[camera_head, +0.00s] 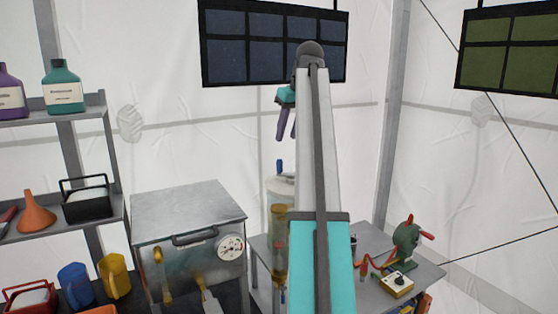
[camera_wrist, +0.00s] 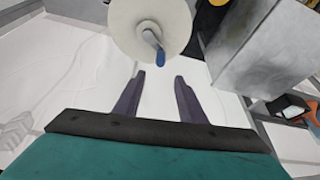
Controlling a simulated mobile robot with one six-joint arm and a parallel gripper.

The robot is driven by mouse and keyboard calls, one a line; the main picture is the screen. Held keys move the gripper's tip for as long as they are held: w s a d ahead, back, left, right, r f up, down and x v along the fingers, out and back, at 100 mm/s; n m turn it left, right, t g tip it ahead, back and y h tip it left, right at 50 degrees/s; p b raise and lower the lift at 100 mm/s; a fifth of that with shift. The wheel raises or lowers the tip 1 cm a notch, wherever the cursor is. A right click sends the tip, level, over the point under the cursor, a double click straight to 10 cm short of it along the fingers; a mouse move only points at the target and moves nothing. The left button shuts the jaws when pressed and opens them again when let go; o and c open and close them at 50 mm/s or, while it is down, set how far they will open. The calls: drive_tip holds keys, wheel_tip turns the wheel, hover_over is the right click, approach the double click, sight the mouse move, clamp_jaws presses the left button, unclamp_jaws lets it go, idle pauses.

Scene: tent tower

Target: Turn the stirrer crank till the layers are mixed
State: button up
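My gripper (camera_head: 286,138) is above the handle, pointing down. In the wrist view my gripper (camera_wrist: 159,77) has its two purple fingers apart, with nothing between them; the handle lies just beyond the tips.
A metal box with a dial (camera_head: 190,225) stands to the left. A green hand-cranked device (camera_head: 407,240) and a yellow box (camera_head: 397,284) are at the right. Shelves (camera_head: 60,235) hold bottles and a funnel at the far left.

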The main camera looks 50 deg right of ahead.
sight(280, 160)
drive_tip(key=p+x, duration=0.3)
drive_tip(key=x, duration=0.9)
drive_tip(key=shift+s, duration=0.1)
clamp_jaws()
